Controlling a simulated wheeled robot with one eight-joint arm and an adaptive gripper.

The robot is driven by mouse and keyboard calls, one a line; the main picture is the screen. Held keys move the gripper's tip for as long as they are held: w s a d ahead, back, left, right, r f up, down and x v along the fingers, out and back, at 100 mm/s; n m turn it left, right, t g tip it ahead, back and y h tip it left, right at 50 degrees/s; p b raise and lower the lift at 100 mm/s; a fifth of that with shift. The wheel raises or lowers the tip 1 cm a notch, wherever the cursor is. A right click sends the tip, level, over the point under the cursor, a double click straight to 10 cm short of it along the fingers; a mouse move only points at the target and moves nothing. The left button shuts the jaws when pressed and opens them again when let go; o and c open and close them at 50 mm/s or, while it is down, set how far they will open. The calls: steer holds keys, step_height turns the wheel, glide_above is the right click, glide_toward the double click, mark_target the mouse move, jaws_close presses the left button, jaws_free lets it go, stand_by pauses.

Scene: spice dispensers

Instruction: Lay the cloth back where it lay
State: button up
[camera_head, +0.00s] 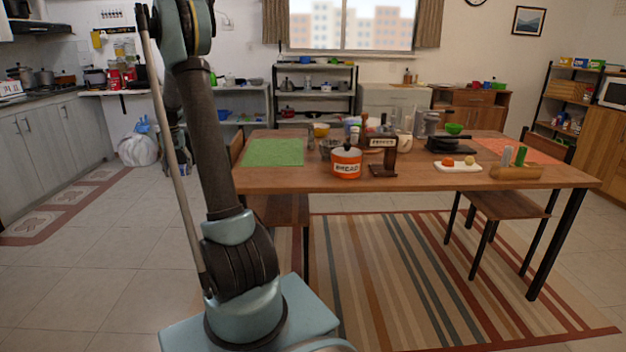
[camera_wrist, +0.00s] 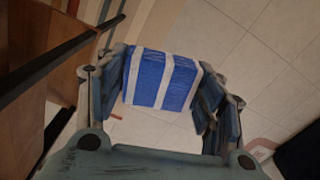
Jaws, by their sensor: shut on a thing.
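The cloth (camera_wrist: 150,80) is blue with white stripes and shows in the wrist view as a compact, folded-looking block. My gripper (camera_wrist: 165,88) is shut on it, with one finger at its left side and one at its right. Tiled floor shows beyond and below the cloth, so it is held up in the air. In the head view my arm rises at the left, and neither the cloth nor my gripper can be made out there.
The wooden table (camera_head: 400,181) carries a green mat (camera_head: 273,152), an orange pot (camera_head: 346,163), a white board (camera_head: 458,167) and several containers. Chairs stand around it on a striped rug (camera_head: 400,270). A dark bar (camera_wrist: 60,65) and wooden surface lie left in the wrist view. Tiled floor (camera_head: 110,250) is clear at left.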

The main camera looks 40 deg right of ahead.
steer(key=shift+d, duration=0.6)
steer(key=s+d+r+m, duration=0.1)
steer(key=s+d+m, duration=0.2)
steer(key=d, duration=0.4)
steer(key=s+d+r+m, duration=0.2)
steer(key=s+d+m, duration=0.1)
steer(key=d, duration=0.5)
steer(key=s+d+r+m, duration=0.2)
steer(key=s+d+m, duration=0.1)
steer(key=d, duration=0.4)
steer(key=shift+s+d+m, duration=0.15)
steer(key=shift+d+m, duration=0.25)
steer(key=shift+m, duration=0.2)
steer(key=s+d+r+m, duration=0.3)
steer(key=s+d+m, duration=0.3)
steer(key=s+d, duration=0.4)
steer(key=m, duration=0.5)
glide_toward(301, 176)
steer(key=shift+s+f, duration=0.1)
steer(key=shift+f, duration=3.35)
steer(key=o, duration=1)
steer(key=shift+f, duration=0.1)
